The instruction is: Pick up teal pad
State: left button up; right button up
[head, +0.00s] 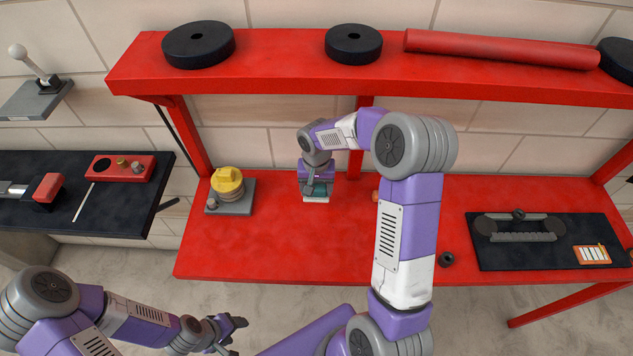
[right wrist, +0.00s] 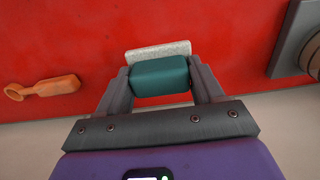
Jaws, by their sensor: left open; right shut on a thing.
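The teal pad (right wrist: 160,76) is a rounded block seen between the fingers of my right gripper (right wrist: 160,82) in the right wrist view. The right gripper is shut on it. A pale speckled slab (right wrist: 158,50) shows just beyond the pad; I cannot tell whether the two touch. In the head view the teal pad (head: 319,188) shows at the right gripper (head: 317,190), low over the red table (head: 270,245), with the pale slab (head: 316,199) below it. My left gripper (head: 232,335) is open and empty, in front of the table at the lower left.
A yellow-topped device (head: 228,181) on a grey base stands left of the right gripper. An orange tool (right wrist: 45,88) lies on the table. A black mat (head: 500,256) with a chain part is at right. A red shelf (head: 290,75) runs above, holding black discs.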

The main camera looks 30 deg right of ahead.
jog(key=s+a+b, duration=0.1)
jog(key=s+a, duration=0.7)
jog(key=s, duration=0.5)
jog(key=shift+s+a, duration=0.2)
jog(key=shift+s, duration=0.1)
